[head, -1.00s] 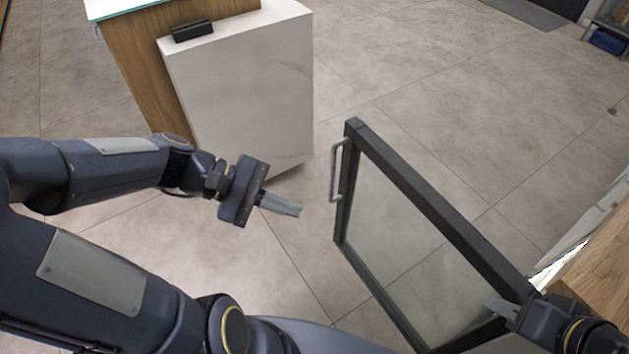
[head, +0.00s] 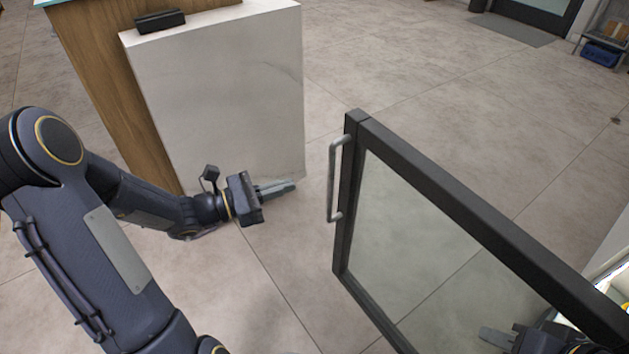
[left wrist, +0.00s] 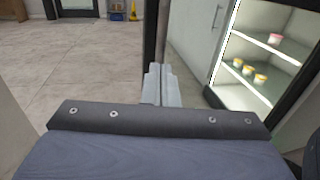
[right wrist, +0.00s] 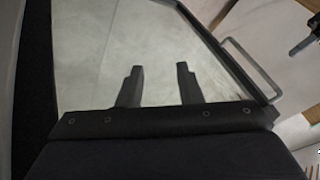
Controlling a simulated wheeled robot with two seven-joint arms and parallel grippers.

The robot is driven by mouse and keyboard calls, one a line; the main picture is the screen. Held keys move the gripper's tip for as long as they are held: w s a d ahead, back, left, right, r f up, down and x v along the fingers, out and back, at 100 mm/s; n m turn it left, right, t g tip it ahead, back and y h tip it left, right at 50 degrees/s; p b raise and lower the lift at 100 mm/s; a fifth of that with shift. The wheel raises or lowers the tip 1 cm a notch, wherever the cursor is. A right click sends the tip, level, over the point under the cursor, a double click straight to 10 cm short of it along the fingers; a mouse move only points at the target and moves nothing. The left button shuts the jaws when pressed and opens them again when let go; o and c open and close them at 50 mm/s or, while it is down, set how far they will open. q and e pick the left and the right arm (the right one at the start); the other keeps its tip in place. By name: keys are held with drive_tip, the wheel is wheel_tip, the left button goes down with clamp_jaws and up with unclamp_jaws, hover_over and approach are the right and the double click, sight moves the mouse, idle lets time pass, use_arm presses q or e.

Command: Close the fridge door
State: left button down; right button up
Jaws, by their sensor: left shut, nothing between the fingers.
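The fridge door (head: 470,215) stands open, a black frame around a glass pane, with a grey bar handle (head: 333,180) at its left edge. The right wrist view shows the pane (right wrist: 150,50) beyond the fingers and the handle (right wrist: 250,65) at right. My left gripper (head: 292,187) is shut and empty, left of the handle and apart from it. In the left wrist view its fingers (left wrist: 160,88) are together, below a dark upright edge. My right gripper (right wrist: 160,85) is open and empty, close to the pane; contact is unclear. It also shows low in the head view (head: 485,337).
The lit fridge interior (left wrist: 262,60) has shelves with small cups. A white and wood counter (head: 220,95) with a small black box (head: 160,20) stands behind my left gripper. Open tiled floor (head: 430,80) lies beyond the door.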

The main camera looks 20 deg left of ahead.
use_arm(q)
drive_tip(key=b+x, duration=0.2)
drive_tip(key=x, duration=0.5)
drive_tip(key=shift+w+d, duration=0.2)
drive_tip(key=shift+d, duration=0.05)
